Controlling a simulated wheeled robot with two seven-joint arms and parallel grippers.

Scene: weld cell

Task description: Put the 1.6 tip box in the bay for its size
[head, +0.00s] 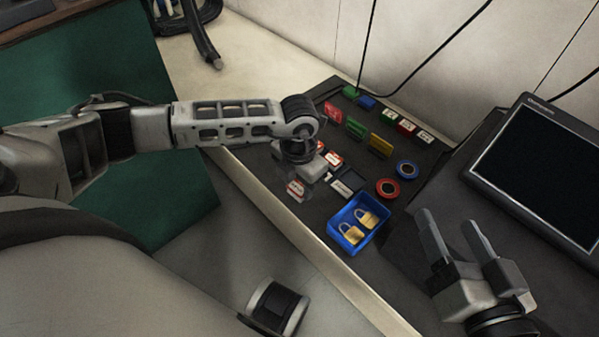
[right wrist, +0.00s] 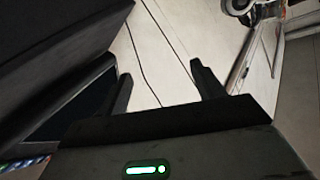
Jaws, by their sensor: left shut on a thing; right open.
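My left gripper (head: 313,168) reaches in from the left over the dark bench top and points down. It is shut on a small box, mostly hidden by the hand. A red and white box (head: 331,157) shows just right of its fingers, and another red and white label (head: 296,188) shows just below left. The sizes printed on them are too small to read. A dark compartment with a white label (head: 343,187) lies right of the fingers. My right gripper (head: 455,235) is open and empty at the right; its fingers also show in the right wrist view (right wrist: 160,88).
A blue tray (head: 343,243) with two brass padlocks stands in front. Red (head: 388,188) and blue (head: 407,169) round pieces lie right of the labelled compartment. Several coloured blocks and tags stand behind. A monitor (head: 540,170) is at the right.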

